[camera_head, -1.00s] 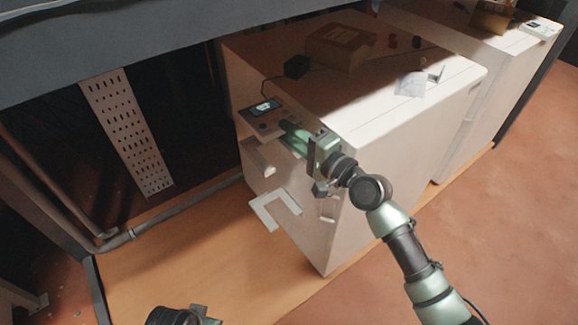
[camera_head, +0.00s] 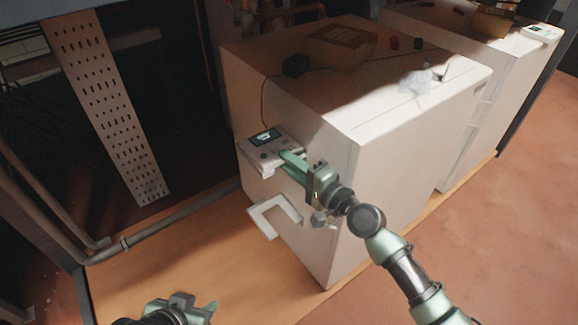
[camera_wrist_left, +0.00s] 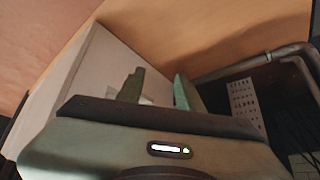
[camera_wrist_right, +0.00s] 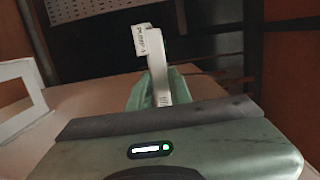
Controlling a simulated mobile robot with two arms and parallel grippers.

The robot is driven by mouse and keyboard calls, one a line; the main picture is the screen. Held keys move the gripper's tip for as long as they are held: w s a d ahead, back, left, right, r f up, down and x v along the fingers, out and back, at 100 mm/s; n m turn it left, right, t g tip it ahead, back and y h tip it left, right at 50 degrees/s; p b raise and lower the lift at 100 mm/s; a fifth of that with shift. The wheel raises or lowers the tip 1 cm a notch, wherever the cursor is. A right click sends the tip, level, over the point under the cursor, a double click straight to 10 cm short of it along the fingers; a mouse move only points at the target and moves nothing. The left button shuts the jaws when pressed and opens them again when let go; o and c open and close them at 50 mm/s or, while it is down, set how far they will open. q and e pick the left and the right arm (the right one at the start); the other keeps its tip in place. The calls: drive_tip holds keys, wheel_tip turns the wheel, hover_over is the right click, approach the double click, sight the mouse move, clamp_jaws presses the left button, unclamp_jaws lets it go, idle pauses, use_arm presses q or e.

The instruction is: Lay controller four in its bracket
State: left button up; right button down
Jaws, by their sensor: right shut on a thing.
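Controller four (camera_head: 262,143), a pale box with a small lit screen and buttons, is held by my right gripper (camera_head: 290,160) beside the near upper end of the white heat pump (camera_head: 318,160). In the right wrist view the controller (camera_wrist_right: 157,65) shows edge-on between the fingers, with a printed label on its end. A white U-shaped bracket (camera_head: 289,206) is on the unit's side, below the controller and apart from it. The same bracket seems to show at the left of the right wrist view (camera_wrist_right: 38,96). My left gripper (camera_head: 198,304) is open and empty, low in the head view; its fingers (camera_wrist_left: 159,78) stand apart.
A cardboard box (camera_head: 340,42), a black block (camera_head: 296,66) with a cable and crumpled clear plastic (camera_head: 416,82) lie on the unit. A second unit (camera_head: 470,65) stands behind. A perforated metal strip (camera_head: 105,110) and a pipe (camera_head: 165,221) are at left.

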use_arm(q)
drive_tip(key=shift+w+r, duration=0.1)
drive_tip(key=shift+w, duration=0.05)
use_arm(e)
drive_tip(key=c, duration=1.3)
unclamp_jaws()
drive_tip(key=shift+f, duration=0.1)
use_arm(q)
drive_tip(key=shift+w+d+r+t, duration=0.25)
drive_tip(key=shift+w+t, duration=0.15)
drive_tip(key=shift+w, duration=0.05)
